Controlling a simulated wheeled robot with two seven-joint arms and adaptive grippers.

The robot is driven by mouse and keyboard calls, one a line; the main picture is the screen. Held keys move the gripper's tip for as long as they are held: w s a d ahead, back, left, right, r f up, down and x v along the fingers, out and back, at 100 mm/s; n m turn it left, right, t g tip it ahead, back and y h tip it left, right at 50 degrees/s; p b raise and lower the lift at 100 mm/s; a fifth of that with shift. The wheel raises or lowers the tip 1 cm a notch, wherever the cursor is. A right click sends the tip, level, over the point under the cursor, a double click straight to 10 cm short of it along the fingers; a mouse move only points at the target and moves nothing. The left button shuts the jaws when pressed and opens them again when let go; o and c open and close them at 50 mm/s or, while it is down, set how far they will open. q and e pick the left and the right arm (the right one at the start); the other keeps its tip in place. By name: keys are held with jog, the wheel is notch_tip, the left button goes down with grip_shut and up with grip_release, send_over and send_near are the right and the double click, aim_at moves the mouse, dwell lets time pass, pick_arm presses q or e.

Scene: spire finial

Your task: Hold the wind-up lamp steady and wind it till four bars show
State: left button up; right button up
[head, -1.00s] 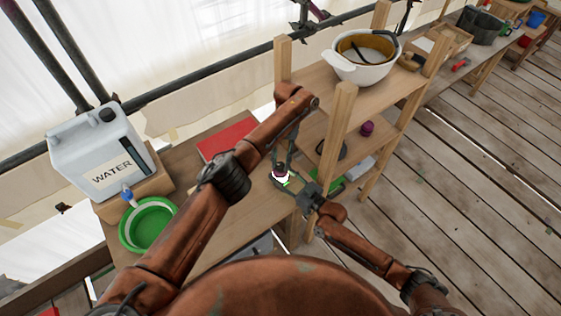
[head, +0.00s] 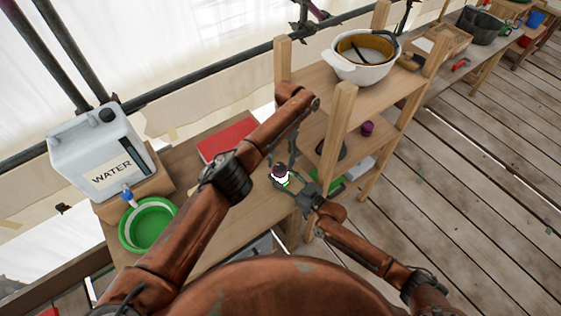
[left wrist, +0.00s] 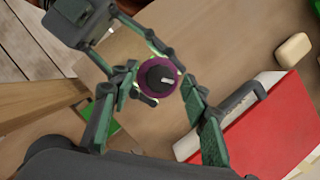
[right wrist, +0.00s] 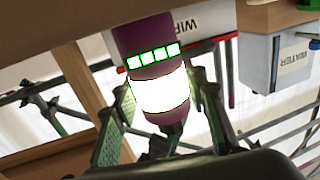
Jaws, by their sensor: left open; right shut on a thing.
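The wind-up lamp (head: 280,175) stands on the wooden bench, with purple ends and a glowing white band. In the right wrist view the lamp (right wrist: 160,92) shows a row of several lit green bars. In the left wrist view its round purple top carries a dark knob (left wrist: 161,77) with a pale mark. My right gripper (head: 287,184) is shut on the lamp's body from the side. My left gripper (left wrist: 158,80) is open above the lamp, its fingers on either side of the knob and apart from it. My left forearm partly hides this gripper in the head view.
A white water container (head: 103,155) and a green basin (head: 148,224) are at the left.

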aim_at(281, 163)
pick_arm(q)
jog(key=shift+r, duration=0.1)
notch_tip(281, 163, up, 10)
dwell(0.5)
dwell(0.4)
pick_arm(e)
jog(key=o, duration=1.4)
jog(key=shift+c, duration=0.2)
jog(key=v, duration=1.2)
jog(key=shift+f, duration=0.1)
